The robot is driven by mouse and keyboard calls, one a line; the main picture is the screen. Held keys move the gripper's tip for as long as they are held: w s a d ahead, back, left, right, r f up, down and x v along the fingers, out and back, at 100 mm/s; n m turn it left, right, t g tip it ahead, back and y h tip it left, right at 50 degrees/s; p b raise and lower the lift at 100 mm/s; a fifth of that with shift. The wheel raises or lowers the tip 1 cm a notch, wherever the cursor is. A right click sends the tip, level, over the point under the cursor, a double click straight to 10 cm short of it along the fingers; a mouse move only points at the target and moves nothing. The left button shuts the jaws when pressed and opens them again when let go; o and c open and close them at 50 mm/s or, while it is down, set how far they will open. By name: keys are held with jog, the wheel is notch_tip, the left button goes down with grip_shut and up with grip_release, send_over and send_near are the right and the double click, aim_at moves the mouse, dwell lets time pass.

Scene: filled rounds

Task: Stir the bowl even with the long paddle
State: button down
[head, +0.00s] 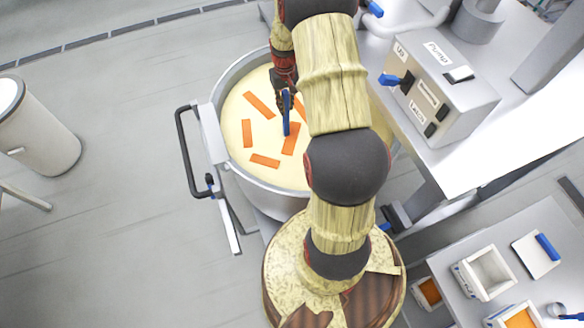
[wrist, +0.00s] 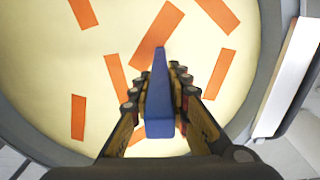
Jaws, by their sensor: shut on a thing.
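A big grey metal bowl (head: 222,88) stands left of my arm, filled with a pale cream mass (head: 238,108). Several orange strips (head: 247,133) lie apart on the mass; they also show in the wrist view (wrist: 78,117). My gripper (head: 285,106) is over the bowl, pointing down. It is shut on the blue handle of the paddle (head: 287,118), which also shows between the fingers in the wrist view (wrist: 160,100). The paddle's lower end is hidden, so I cannot tell how deep it reaches. My arm hides the bowl's right side.
A control box (head: 437,85) with a blue lever and labels stands on the bench at the right. A black handle bar (head: 187,150) juts from the bowl's left side. White tubs (head: 484,273) stand on a lower right table. A white bin (head: 36,125) stands far left; the floor between is clear.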

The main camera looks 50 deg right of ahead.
jog(key=s+a, duration=0.4)
jog(key=s, duration=0.3)
jog(key=shift+p, duration=0.45)
jog(key=shift+a, duration=0.1)
jog(key=s+a+p, duration=0.1)
jog(key=s+a, duration=0.3)
jog(key=s, duration=0.4)
jog(key=w+d, duration=0.5)
jog(key=d, duration=0.5)
jog(key=w+a, duration=0.2)
jog(key=w, duration=0.9)
jog(key=s+a, duration=0.4)
jog(key=s, duration=0.4)
jog(key=shift+s, duration=0.15)
